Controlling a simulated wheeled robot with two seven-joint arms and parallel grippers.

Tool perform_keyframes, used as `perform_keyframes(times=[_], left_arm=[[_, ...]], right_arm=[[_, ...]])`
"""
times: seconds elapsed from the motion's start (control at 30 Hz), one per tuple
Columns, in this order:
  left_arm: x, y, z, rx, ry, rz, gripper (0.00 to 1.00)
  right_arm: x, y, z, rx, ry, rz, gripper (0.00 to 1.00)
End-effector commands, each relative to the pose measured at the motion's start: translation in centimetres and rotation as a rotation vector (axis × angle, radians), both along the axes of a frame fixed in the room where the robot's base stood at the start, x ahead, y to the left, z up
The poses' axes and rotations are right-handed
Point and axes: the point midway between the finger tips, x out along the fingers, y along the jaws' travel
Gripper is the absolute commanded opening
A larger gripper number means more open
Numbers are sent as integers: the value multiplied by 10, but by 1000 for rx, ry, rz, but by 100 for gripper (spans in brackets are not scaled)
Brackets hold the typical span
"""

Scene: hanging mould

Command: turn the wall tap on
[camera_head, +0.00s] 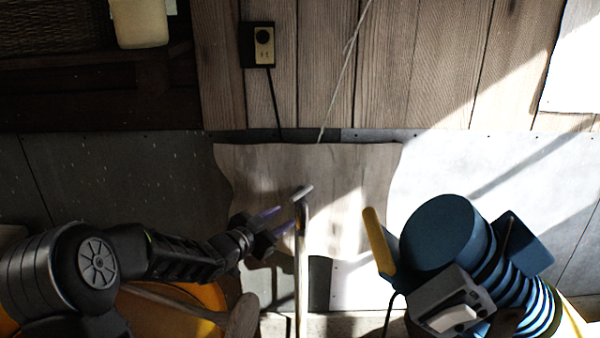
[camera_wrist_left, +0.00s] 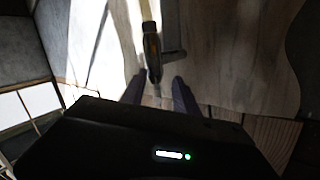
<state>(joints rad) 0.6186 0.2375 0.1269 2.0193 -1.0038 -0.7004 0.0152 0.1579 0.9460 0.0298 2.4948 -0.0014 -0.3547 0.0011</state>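The wall tap (camera_head: 303,192) is a slim grey metal piece at the top of an upright pipe (camera_head: 302,270), in front of a wooden board. In the left wrist view the tap (camera_wrist_left: 153,58) shows dark, with a short bar (camera_wrist_left: 174,56) sticking out to the right. My left gripper (camera_head: 275,221) is open just left of the tap in the head view. In the left wrist view its two fingers (camera_wrist_left: 158,92) are apart, with the tap ahead, in line with the gap. Contact cannot be told. My right gripper is not in view.
A wavy-edged wooden board (camera_head: 350,170) is behind the tap. A blue ribbed machine (camera_head: 440,235) with a yellow handle (camera_head: 377,240) stands to the right. A black socket box (camera_head: 258,45) with a cable is above. Something orange (camera_head: 170,310) lies below my left arm.

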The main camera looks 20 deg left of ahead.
Motion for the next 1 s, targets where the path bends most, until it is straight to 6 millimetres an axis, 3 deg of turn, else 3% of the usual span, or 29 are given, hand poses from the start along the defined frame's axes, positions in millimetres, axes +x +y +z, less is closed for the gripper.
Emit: perform_keyframes(times=[0.1, 0.2, 0.63, 1.0], left_arm=[[3, -6, 28, -114, -99, -11, 36], [3, -9, 38, -166, -132, -21, 36], [8, -10, 37, -172, -126, -21, 36], [58, -21, 38, -171, -125, -21, 36]], right_arm=[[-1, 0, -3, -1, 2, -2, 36], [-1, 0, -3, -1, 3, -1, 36], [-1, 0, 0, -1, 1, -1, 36], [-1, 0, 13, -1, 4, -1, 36]])
